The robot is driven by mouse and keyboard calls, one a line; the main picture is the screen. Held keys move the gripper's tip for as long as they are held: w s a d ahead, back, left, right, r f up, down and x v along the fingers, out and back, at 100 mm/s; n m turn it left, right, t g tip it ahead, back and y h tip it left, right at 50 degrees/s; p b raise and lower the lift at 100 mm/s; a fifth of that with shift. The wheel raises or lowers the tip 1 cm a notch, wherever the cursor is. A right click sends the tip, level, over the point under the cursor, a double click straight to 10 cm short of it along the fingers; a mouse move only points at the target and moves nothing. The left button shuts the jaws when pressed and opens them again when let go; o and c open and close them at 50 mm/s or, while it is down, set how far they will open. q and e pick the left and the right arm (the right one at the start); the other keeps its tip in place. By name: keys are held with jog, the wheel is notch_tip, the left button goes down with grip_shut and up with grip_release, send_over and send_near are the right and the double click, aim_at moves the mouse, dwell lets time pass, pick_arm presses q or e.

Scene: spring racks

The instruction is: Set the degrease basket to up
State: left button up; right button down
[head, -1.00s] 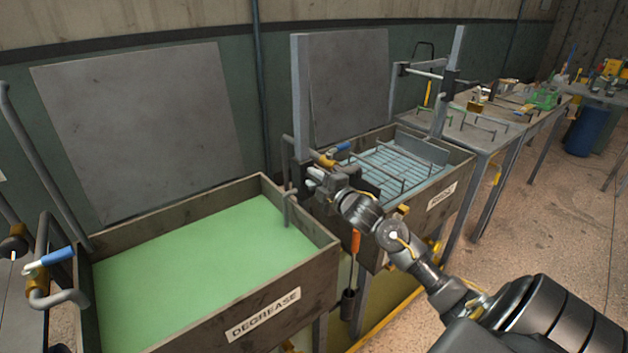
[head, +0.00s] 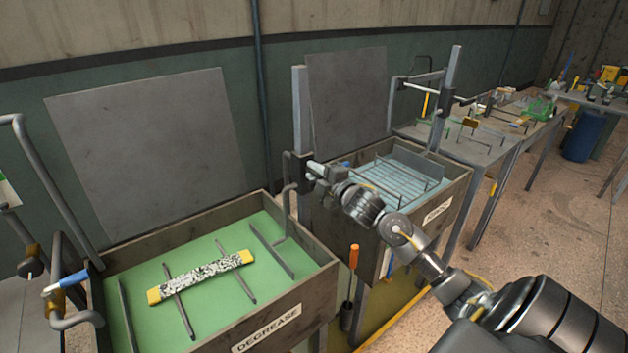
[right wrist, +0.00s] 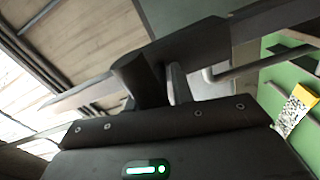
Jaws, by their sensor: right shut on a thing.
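The degrease tank (head: 290,325) holds green liquid (head: 140,275) and carries a DEGREASE label. The degrease basket (head: 272,250) shows as dark bars at the liquid's surface, with a speckled bar with yellow ends (head: 205,277) lying across them. Its bent arm runs up to a dark slide block on an upright post (head: 300,110). My right gripper (head: 312,172) is at that block, shut on the basket's handle; the grip itself is mostly hidden. In the right wrist view the jaws (right wrist: 165,82) are close together, and the speckled bar (right wrist: 297,108) shows at the right. My left gripper is not seen.
A rinse tank (head: 435,215) with its own rack (head: 400,170) and post stands to the right, behind my right arm. A blue-handled valve (head: 68,283) is at the left. A table (head: 470,140) with hooks and a blue barrel (head: 583,137) stand farther right.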

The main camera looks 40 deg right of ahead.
notch_tip(320, 180, up, 7)
jog(key=p, duration=0.4)
jog(key=shift+r, duration=0.15)
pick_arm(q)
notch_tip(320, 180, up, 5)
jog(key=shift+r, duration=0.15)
pick_arm(e)
jog(key=shift+d+r, duration=0.1)
jog(key=shift+r, duration=0.1)
jog(key=c, duration=1.3)
grip_release()
jog(key=shift+o, duration=0.3)
jog(key=shift+s+f, duration=0.1)
jog(key=shift+f, duration=0.15)
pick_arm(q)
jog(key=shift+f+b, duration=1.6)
pick_arm(e)
jog(key=s, duration=1)
jog(key=shift+s+a, duration=0.25)
jog(key=shift+s, duration=0.1)
